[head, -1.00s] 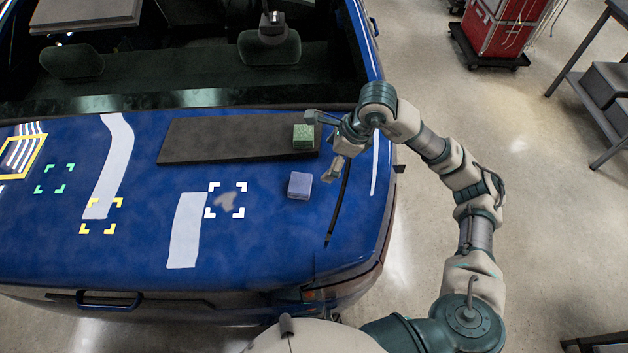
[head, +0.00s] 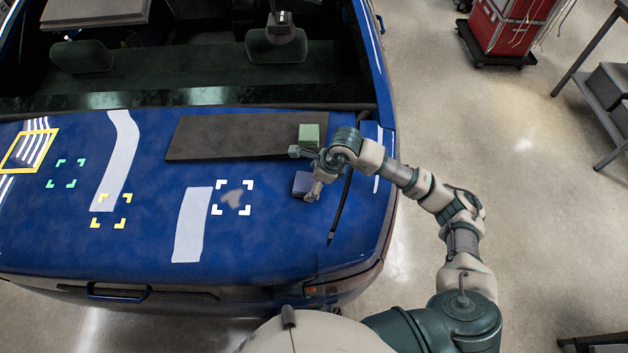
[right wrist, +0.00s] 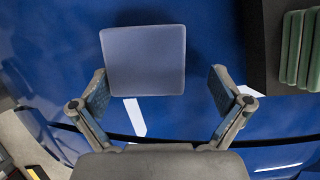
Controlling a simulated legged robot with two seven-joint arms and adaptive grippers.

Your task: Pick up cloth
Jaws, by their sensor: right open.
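A lavender-blue square pad (head: 303,184), which looks like a folded cloth, lies on the blue car panel. My right gripper (head: 304,172) is open over it, with a finger on either side in the head view, partly hiding it. In the right wrist view the pad (right wrist: 143,60) shows whole, in front of and between the two spread fingers (right wrist: 157,82). The gripper does not hold it. A green stack of pads (head: 309,132), perhaps cloths too, sits on the dark board; it also shows in the right wrist view (right wrist: 298,48). My left gripper is not in view.
The dark flat board (head: 225,139) lies just beyond the pad. White strips, corner marks and a grey patch (head: 235,199) are on the blue panel (head: 270,240) to the left. A thin black strip (head: 340,212) lies right of the pad. A red cabinet (head: 507,25) stands far right.

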